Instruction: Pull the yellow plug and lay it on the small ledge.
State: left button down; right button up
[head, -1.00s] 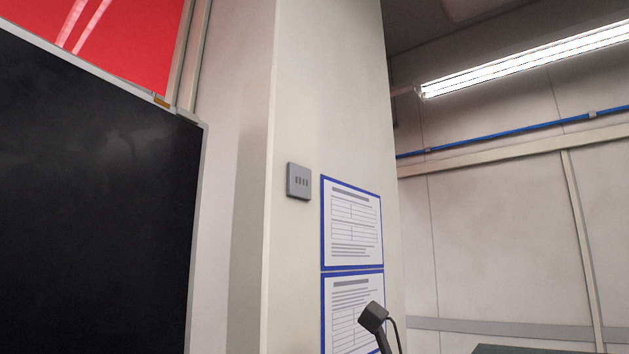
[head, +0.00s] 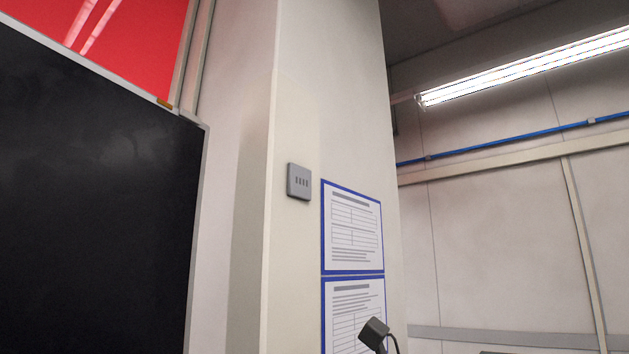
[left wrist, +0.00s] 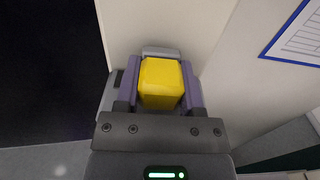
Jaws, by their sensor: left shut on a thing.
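The yellow plug (left wrist: 160,82) shows in the left wrist view as a bright block. My left gripper (left wrist: 158,84) is shut on it, with one purple finger on each side. A grey part (left wrist: 160,51) shows just beyond the plug, and more grey shows beside the left finger. I cannot tell whether the plug is seated in it or apart from it. I cannot make out the small ledge in either view. The head view shows neither gripper, and my right gripper is in no view.
In the head view, a pale pillar (head: 300,110) carries a grey switch box (head: 299,182) and blue-framed sheets (head: 352,230). A large black panel (head: 90,190) fills the left. A dark device with a cable (head: 373,332) stands low in front of the sheets.

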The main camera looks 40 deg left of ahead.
pick_arm(q)
jog(key=shift+f+b, duration=0.55)
jog(key=shift+f, duration=0.15)
jog(key=shift+c, duration=0.7)
grip_release()
jog(key=w+d, duration=0.1)
jog(key=d, duration=0.9)
dwell(0.4)
dwell(0.3)
